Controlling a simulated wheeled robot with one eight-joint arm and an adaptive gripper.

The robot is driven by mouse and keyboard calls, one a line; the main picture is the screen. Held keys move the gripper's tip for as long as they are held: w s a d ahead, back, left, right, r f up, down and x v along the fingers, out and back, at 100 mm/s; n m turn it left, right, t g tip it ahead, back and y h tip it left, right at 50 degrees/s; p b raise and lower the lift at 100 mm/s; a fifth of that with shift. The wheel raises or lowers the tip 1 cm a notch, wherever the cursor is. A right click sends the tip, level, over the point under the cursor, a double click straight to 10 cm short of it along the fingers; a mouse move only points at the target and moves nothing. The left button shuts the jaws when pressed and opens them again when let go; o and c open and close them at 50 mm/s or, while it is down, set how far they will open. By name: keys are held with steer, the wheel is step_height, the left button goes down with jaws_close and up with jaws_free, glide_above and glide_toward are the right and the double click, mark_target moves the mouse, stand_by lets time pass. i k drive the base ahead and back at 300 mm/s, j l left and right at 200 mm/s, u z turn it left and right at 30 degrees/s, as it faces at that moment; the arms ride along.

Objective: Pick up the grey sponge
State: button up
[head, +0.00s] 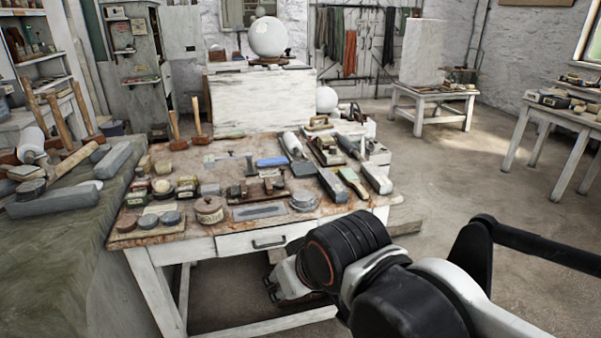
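The grey sponge cannot be singled out with certainty at this size. Several grey pieces lie about: a grey block (113,160) and a longer grey block (52,201) on the left bench, and a round grey piece (172,217) at the worktable's front left. My gripper (272,287) hangs in front of the worktable drawer, below the tabletop and apart from these pieces. My own arm hides part of it. Its fingers are small and partly covered, so its opening does not show, and I see nothing clearly held.
The worktable (205,250) is crowded with jars, tools and blocks. A green-covered bench (50,260) with mallets stands close on its left. A white stand (262,98) bears a plaster sphere (268,37) behind. Open floor (460,190) lies to the right, before low tables.

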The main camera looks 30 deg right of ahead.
mark_target(212, 190)
steer(key=i+l+u, duration=0.2)
steer(key=i, duration=0.3)
steer(key=i+u, duration=0.25)
steer(key=i, duration=0.25)
steer(key=i+l+u, duration=0.2)
steer(key=i, duration=0.3)
steer(key=l, duration=0.25)
steer(key=i, duration=0.05)
